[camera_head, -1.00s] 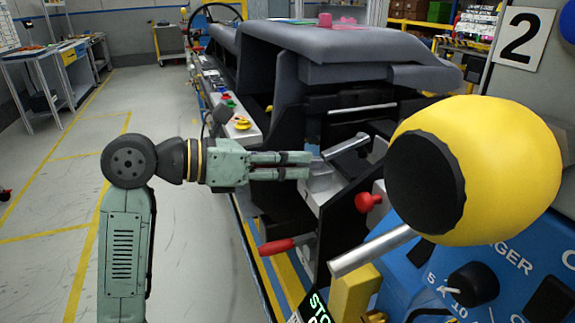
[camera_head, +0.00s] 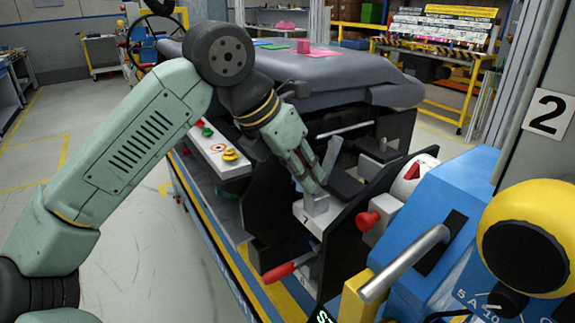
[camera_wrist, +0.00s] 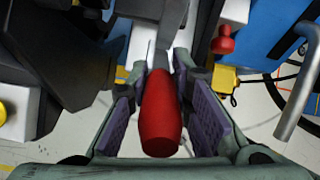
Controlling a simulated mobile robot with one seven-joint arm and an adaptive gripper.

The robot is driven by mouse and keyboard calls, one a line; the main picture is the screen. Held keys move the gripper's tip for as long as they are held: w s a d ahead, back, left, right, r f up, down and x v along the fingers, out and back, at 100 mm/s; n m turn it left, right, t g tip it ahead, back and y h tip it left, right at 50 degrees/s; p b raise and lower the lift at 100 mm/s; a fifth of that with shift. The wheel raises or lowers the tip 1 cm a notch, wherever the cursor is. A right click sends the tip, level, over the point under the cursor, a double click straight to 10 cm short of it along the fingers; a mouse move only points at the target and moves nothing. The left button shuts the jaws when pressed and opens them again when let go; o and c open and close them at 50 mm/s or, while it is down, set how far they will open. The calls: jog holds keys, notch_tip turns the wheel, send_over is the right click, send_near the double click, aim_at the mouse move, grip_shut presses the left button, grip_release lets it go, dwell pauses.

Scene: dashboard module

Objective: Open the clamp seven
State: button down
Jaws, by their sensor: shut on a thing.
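In the wrist view a red handle (camera_wrist: 162,115) on a grey metal lever (camera_wrist: 160,57) lies between my finger pads, pointing toward the camera. My gripper (camera_head: 314,184) is shut on this handle. In the head view my fingers reach down at the light-grey clamp block (camera_head: 318,212) on the dashboard module's black side, and they hide the red handle there. A small dark mark on the block looks like a 7. A grey metal bar (camera_head: 333,158) stands tilted just right of my fingertips, close to them.
A red knob (camera_head: 368,221) sits right of the clamp, and a second red handle (camera_head: 279,272) below it. A blue panel (camera_head: 430,215) with a grey bar handle and a yellow-black knob (camera_head: 530,238) stands at the right. The dashboard top (camera_head: 330,75) overhangs behind. Floor at the left is clear.

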jog(key=shift+w+d+r+g+y+p, duration=0.2)
jog(key=shift+g+y+p, duration=0.1)
jog(key=shift+y+p, duration=0.2)
jog(key=shift+w+d+r+g+y+p, duration=0.1)
jog(key=shift+d+r+g+y+p, duration=0.1)
jog(key=shift+g+y+p, duration=0.25)
jog(key=shift+f, duration=0.1)
jog(key=c, duration=1.4)
grip_release()
jog(key=shift+d, duration=0.1)
jog(key=shift+c, duration=0.2)
jog(key=v, duration=1.2)
jog(key=shift+d, duration=0.1)
